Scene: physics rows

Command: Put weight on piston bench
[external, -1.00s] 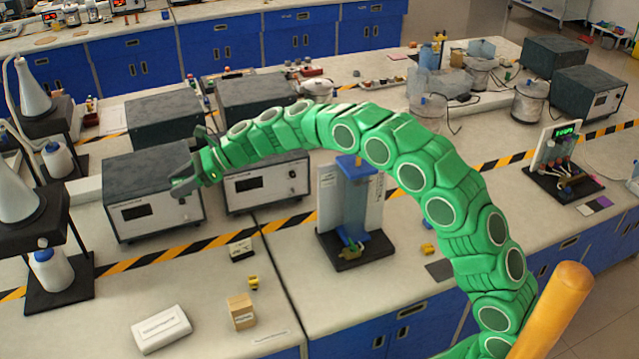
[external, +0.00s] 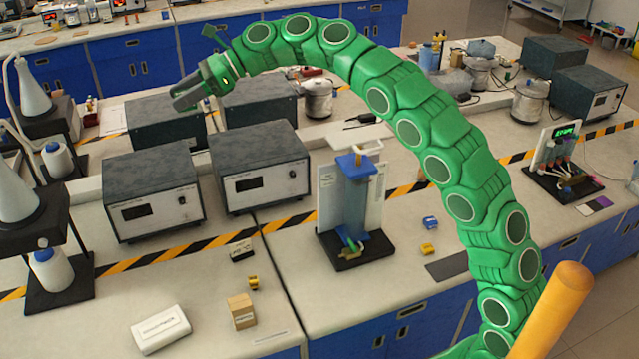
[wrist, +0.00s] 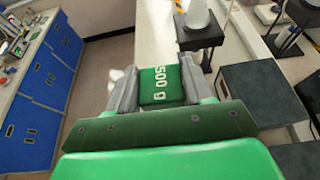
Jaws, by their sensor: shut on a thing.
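My gripper (external: 180,98) is raised at the upper left of the external view, above the dark instrument boxes. In the wrist view my gripper (wrist: 160,82) is shut on a green weight (wrist: 160,84) marked "500 g". The weight cannot be made out clearly in the external view. The piston bench (external: 356,205) stands upright on a black base at the middle of the near bench. It has a clear blue column, a blue top and a white platform (external: 357,138) that looks bare. My gripper is well to the left of it and apart from it.
Grey instrument boxes (external: 262,160) stand left of the piston bench. Small weights, one blue (external: 431,222) and one yellow (external: 428,249), lie to its right. A wooden block (external: 241,310) and a white box (external: 160,328) lie at the front left. Striped tape crosses the bench.

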